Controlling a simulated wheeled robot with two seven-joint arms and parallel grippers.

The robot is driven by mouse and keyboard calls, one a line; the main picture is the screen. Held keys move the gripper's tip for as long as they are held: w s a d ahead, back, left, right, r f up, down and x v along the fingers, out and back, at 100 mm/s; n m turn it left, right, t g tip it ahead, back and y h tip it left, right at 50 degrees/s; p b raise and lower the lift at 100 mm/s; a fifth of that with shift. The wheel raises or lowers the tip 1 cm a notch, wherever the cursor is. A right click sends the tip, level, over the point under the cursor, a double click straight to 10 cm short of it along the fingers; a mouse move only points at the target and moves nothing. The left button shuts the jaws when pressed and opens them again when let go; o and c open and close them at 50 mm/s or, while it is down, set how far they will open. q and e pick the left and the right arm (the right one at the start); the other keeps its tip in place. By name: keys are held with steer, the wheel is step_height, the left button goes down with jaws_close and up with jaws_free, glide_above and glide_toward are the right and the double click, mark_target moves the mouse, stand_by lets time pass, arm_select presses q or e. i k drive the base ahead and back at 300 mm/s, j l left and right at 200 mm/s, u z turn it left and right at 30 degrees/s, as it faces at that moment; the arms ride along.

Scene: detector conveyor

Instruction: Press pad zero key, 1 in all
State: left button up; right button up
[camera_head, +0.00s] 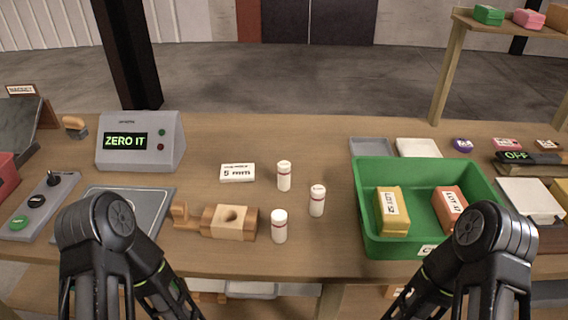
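A grey console (141,157) stands at the left of the table, and its display (125,141) reads "ZERO IT" in green. A grey key strip (45,212) lies at the far left with a green key (18,222), a black key (36,201) and a black lever (53,179). The key lettering is too small to read, so I cannot tell which is the zero key. Both my arms show at the bottom, bent downward, but neither gripper is in view.
A grey flat plate (152,196) lies before the console, partly behind my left arm. A wooden block (238,232), white bottles (279,233) and a "5" label card (238,172) stand mid-table. A green crate (429,172) holds yellow and orange boxes at right.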

mark_target(37, 201)
steer(key=u, duration=1.65)
